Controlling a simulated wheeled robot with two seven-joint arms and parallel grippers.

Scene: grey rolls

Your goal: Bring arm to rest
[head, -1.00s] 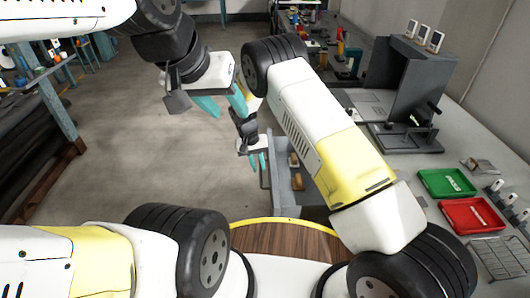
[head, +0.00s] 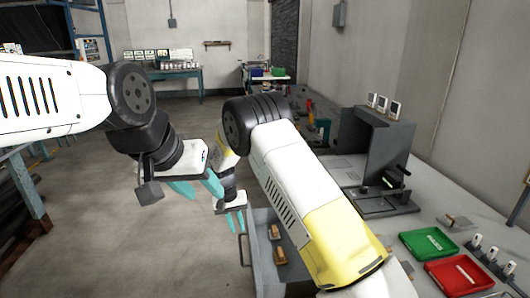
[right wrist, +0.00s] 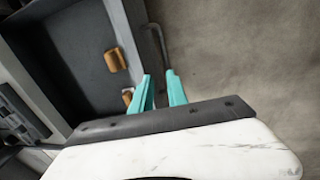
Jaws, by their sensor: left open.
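My left gripper (head: 199,187) hangs in the air at the left of the head view, with its two teal fingers spread and nothing between them. My right gripper (head: 236,222) is lower, beside the left wall of an open grey drawer (head: 262,220). In the right wrist view its teal fingers (right wrist: 158,85) are apart, with no object gripped. The drawer's dark bar handle (right wrist: 158,45) ends close to the fingertips; I cannot tell whether it lies between them. Two brownish blocks (head: 279,256) lie in the drawer.
The grey workbench (head: 345,160) runs along the right, with a dark grey stand (head: 372,145), a green tray (head: 428,244) and a red tray (head: 458,276). A teal table (head: 172,74) stands at the back. The floor (head: 90,200) at left is largely clear.

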